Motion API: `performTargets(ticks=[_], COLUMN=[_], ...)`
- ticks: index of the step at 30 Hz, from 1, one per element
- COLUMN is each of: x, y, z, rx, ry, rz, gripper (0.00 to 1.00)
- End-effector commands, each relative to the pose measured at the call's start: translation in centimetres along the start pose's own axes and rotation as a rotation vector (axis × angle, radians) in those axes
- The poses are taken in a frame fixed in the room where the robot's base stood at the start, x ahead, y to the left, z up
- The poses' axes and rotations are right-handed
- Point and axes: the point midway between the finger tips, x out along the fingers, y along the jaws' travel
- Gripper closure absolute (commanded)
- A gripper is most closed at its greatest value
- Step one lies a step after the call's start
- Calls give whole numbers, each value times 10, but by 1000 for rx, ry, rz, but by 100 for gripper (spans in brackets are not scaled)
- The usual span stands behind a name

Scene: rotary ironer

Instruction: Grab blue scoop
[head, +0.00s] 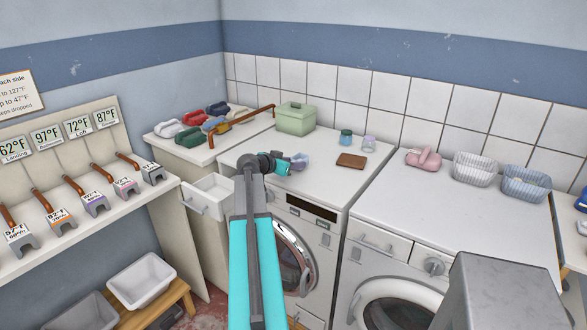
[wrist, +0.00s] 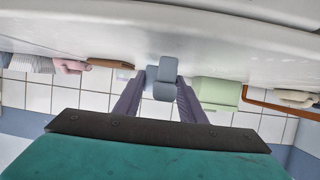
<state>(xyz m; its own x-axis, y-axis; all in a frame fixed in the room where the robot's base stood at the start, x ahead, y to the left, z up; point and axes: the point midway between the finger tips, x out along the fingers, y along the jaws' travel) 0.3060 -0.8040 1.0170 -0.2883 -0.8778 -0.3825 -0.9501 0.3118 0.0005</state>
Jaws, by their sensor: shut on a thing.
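My gripper (wrist: 160,90) is shut on a blue-grey scoop (wrist: 165,80), which sits between its two dark fingers in the wrist view. In the head view my arm reaches over the left white machine, and the blue scoop (head: 299,161) shows at the far side of my gripper (head: 285,163). The scoop is low over the machine top; I cannot tell whether it touches it. Its lower part and handle are not clearly seen.
On the same machine top are a green box (head: 295,118), two small jars (head: 346,138) and a brown block (head: 351,160). Several coloured pieces (head: 205,118) lie at the back left.

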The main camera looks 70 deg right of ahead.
Motion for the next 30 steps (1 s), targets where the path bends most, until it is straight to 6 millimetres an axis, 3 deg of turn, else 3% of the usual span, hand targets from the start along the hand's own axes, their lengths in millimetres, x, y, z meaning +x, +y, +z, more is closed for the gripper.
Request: performTargets(ticks=[7,30], x=[-7,-106], y=[0,39], z=[-18,16], rx=[1,1], ry=[2,1], rz=[-1,-2], gripper=[85,85])
